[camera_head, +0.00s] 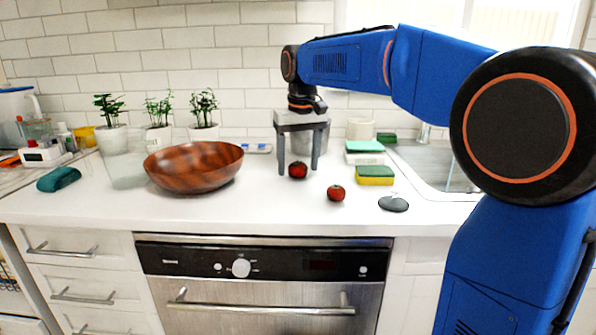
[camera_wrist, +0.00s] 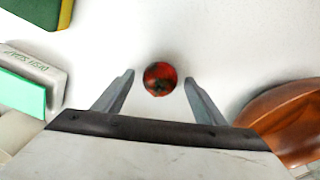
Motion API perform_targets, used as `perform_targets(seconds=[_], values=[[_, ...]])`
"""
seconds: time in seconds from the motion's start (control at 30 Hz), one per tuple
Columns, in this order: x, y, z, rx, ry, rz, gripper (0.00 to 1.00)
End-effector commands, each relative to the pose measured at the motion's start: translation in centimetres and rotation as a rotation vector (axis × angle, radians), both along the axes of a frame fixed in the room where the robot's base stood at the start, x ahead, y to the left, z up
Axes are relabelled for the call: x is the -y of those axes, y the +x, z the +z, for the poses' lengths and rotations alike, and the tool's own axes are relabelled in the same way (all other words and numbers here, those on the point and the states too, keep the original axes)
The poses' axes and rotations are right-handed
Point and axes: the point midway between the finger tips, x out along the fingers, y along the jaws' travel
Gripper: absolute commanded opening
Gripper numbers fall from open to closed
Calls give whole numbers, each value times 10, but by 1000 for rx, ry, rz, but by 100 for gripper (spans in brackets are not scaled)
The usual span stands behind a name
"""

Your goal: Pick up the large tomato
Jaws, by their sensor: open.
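Two red tomatoes are on the white counter. The farther tomato (camera_head: 298,171), which looks slightly larger, is between the fingers of my gripper (camera_head: 298,168) in the head view. In the wrist view this tomato (camera_wrist: 160,79) lies near the fingertips, with a visible gap to each finger. My gripper (camera_wrist: 159,77) is open, points down and holds nothing. The other tomato (camera_head: 336,193) lies nearer the counter's front edge, to the right.
A wooden bowl (camera_head: 194,166) stands left of my gripper. A yellow-green sponge (camera_head: 375,176), a white block with a green top (camera_head: 364,152) and a dark round object (camera_head: 394,204) are to the right, before the sink (camera_head: 436,168). Potted plants (camera_head: 203,118) line the wall.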

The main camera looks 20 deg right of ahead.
Motion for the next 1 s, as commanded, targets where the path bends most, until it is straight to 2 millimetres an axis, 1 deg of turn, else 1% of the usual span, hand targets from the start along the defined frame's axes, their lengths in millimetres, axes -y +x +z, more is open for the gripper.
perform_targets(seconds=[0.17,0.27,0.3,0.37,0.77,0.87,1.0], values=[[0,0,0,0,0,0,65],[0,0,0,0,0,0,43],[0,0,0,0,0,0,34],[0,0,0,0,0,0,20],[0,0,3,1,0,0,20],[0,1,11,2,0,0,20],[0,1,35,3,0,0,20]])
